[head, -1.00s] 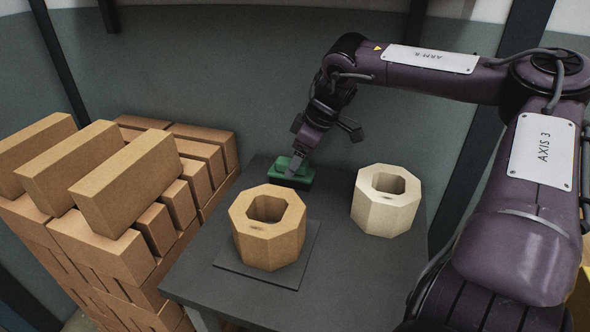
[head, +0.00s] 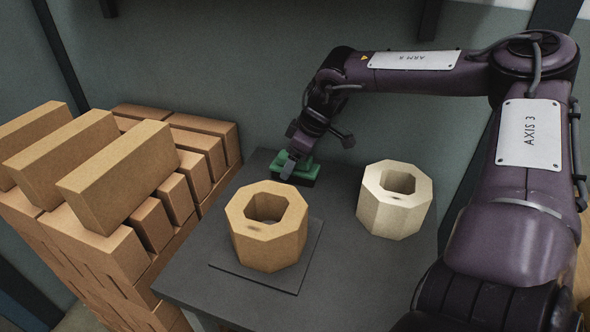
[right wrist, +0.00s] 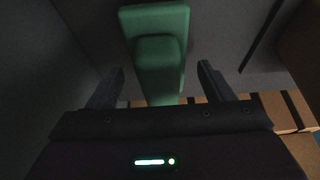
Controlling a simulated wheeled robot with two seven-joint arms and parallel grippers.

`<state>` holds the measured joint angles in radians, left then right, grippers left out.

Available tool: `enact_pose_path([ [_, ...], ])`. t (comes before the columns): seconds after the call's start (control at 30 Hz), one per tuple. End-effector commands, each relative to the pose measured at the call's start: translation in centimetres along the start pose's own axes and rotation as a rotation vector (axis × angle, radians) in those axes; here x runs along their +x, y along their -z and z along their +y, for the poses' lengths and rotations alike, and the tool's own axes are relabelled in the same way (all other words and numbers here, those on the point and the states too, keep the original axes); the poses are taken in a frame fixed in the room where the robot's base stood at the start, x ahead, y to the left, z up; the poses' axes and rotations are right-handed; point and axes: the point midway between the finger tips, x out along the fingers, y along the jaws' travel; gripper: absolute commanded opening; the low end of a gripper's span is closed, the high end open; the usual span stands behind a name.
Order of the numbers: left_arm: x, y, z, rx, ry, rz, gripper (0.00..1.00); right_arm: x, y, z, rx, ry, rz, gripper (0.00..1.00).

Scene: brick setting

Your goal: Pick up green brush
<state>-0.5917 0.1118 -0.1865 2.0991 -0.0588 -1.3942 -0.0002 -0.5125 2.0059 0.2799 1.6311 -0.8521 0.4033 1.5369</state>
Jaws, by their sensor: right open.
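The green brush (head: 306,168) lies on the dark table near its back edge, beyond the tan octagonal block. It has a green body with a raised grip and a dark underside. In the right wrist view the brush (right wrist: 158,55) runs up the picture, its near end between the two open fingers. My right gripper (head: 290,166) is at the brush in the head view, partly covering its left side. The fingers (right wrist: 160,80) are open, with a gap on each side of the brush. My left gripper is not in view.
A tan hollow octagonal block (head: 268,248) stands on a thin dark plate (head: 306,262) in front of the brush. A cream hollow octagonal block (head: 384,215) stands to the right. Stacked bricks (head: 112,258) rise left of the table (head: 345,275). A wall is behind.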

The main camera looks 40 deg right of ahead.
Motion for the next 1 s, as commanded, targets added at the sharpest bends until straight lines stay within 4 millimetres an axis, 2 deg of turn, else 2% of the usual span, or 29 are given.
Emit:
enact_pose_path([
  [0.1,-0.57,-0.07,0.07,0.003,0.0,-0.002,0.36,1.19,-0.13,-0.02,0.001,0.001,-0.003,0.75],
  [0.37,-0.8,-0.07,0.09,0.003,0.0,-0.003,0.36,1.33,-0.04,0.0,0.001,0.0,0.0,0.75],
  [0.77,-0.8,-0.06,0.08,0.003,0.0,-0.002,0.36,1.32,-0.06,0.0,0.001,0.001,0.0,0.25],
  [1.0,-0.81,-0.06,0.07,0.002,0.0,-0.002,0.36,1.25,0.0,0.01,0.001,0.0,0.001,0.22],
])
